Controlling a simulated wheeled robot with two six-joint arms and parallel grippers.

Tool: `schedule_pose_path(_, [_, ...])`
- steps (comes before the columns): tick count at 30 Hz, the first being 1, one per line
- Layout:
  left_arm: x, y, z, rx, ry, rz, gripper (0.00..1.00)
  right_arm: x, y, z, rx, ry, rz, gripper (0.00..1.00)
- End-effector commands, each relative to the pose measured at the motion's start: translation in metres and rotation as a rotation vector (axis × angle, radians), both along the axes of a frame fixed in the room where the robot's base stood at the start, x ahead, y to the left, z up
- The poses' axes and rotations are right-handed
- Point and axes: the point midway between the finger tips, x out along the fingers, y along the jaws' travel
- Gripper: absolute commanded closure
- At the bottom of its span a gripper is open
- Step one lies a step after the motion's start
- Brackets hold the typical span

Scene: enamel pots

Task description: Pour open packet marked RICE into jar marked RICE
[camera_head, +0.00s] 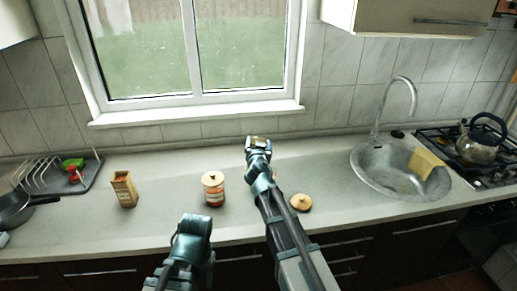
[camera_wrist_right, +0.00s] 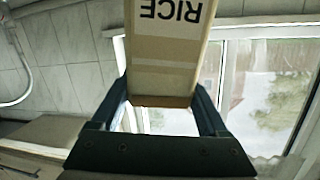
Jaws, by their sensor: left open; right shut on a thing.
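My right gripper (camera_head: 258,148) is shut on the packet marked RICE (camera_wrist_right: 165,55), which is held above the back of the counter. The packet's label reads upside down in the right wrist view, with a finger on each side of it. In the head view only a small part of the packet (camera_head: 262,139) shows beyond the gripper. My left gripper (camera_head: 193,224) is open and empty near the counter's front edge. A jar with an orange label and wooden lid (camera_head: 213,188) stands left of my right arm; its lettering is too small to read. No jar marked RICE is readable.
A round wooden lid (camera_head: 301,202) lies right of my right arm. A brown packet (camera_head: 124,189) stands at left, near a dish rack (camera_head: 62,178) and a pan (camera_head: 14,208). The sink (camera_head: 372,172) and a kettle (camera_head: 480,145) on the hob are at right.

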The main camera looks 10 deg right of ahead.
Motion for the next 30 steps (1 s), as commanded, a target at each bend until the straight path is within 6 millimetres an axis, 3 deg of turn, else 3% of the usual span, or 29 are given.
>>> schedule_pose_path(12, [0.0,0.0,-0.021,0.0,0.0,0.0,0.5,0.0,0.0,0.012,-0.182,-0.109,0.0,1.0])
schedule_pose_path(30, [0.0,0.0,-0.022,0.0,0.0,0.0,0.5,0.0,0.0,0.016,-0.212,-0.127,0.001,1.0])
